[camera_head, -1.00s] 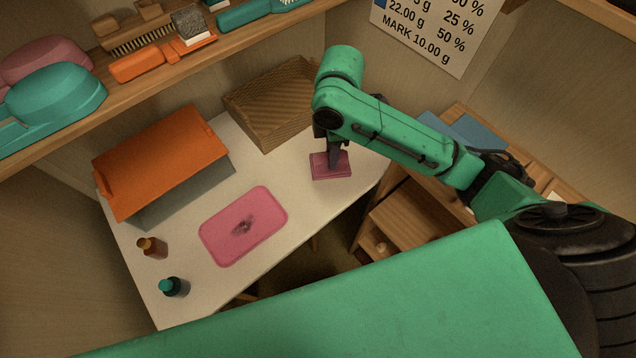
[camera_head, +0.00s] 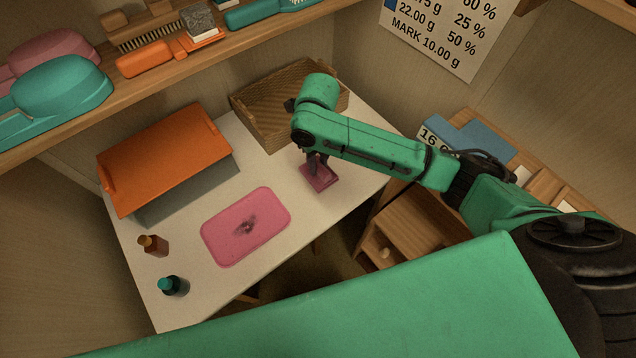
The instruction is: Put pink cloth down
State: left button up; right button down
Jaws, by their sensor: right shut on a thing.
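The pink cloth (camera_head: 319,178) is a small folded dark-pink square at the right part of the white table. My right gripper (camera_head: 317,164) comes down over it from above and is shut on it. I cannot tell whether the cloth touches the table top. A larger pink tray (camera_head: 216,244) with a dark stain in its middle lies flat on the table, to the left of the cloth and apart from it. My left gripper is not in view.
A woven basket (camera_head: 262,118) stands behind the cloth. An orange-lidded box (camera_head: 165,158) is at the left. An amber bottle (camera_head: 154,246) and a teal-capped bottle (camera_head: 173,286) stand near the left edge. The white table (camera_head: 270,172) is bare between tray and cloth.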

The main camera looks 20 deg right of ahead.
aim_at(318, 184)
notch_tip(318, 184, down, 11)
jog(key=shift+r, duration=0.2)
jog(key=shift+f, duration=0.1)
jog(key=c, duration=0.7)
grip_release()
jog(key=shift+o, duration=0.2)
notch_tip(318, 184, up, 12)
jog(key=shift+r, duration=0.15)
